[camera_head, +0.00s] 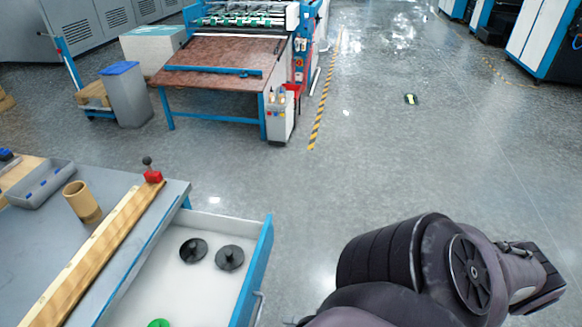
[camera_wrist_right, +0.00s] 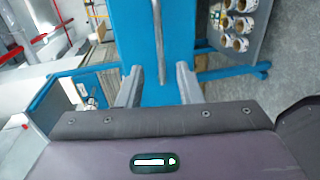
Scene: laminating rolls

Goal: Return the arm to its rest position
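My right arm (camera_head: 430,270) comes in at the bottom right of the head view, over the floor and to the right of the open drawer (camera_head: 262,262). Its gripper cannot be made out there. In the right wrist view my right gripper (camera_wrist_right: 158,78) shows two grey fingers standing apart, with nothing seen gripped. A blue panel (camera_wrist_right: 133,30) with a thin grey bar (camera_wrist_right: 160,40) shows beyond and between the fingers; how far away it is, I cannot tell. My left arm and left gripper are not in view.
A workbench (camera_head: 120,190) stands at the left with a wooden strip (camera_head: 95,255) and a cardboard tube (camera_head: 82,202). Black discs (camera_head: 193,250) lie in the drawer. Several rolls (camera_wrist_right: 236,22) show in the right wrist view. Open floor (camera_head: 400,160) lies ahead, before a machine (camera_head: 215,60).

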